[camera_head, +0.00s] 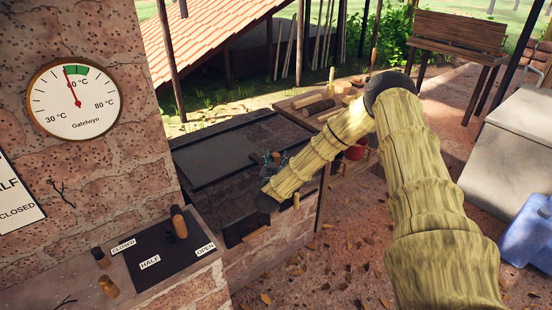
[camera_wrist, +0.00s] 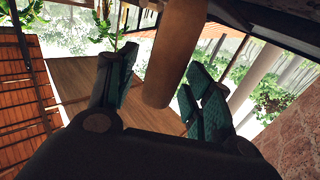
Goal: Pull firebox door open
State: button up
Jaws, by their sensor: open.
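My gripper (camera_wrist: 163,95) is open, with its teal-padded fingers on either side of a brown wooden cylinder (camera_wrist: 175,50) in the wrist view. The cylinder looks like a handle; whether it belongs to the firebox door, I cannot tell. Gaps show between it and the pads. In the head view my gripper (camera_head: 276,158) shows small, beside the dark top of the brick stove (camera_head: 225,150), partly behind my arm. A dark panel (camera_head: 236,230) with a pale wooden bar (camera_head: 257,237) on the stove's front may be the firebox door; my arm partly covers this area.
A ledge at the lower left holds a damper plate (camera_head: 170,255) labelled CLOSED, HALF and OPEN, and small bottles. A dial thermometer (camera_head: 75,99) hangs on the brick wall. A bench (camera_head: 455,50) and a grey chest (camera_head: 515,150) stand right.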

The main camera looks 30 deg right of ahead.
jog(key=shift+c, duration=0.2)
jog(key=shift+w, duration=0.1)
grip_shut()
jog(key=shift+d, duration=0.1)
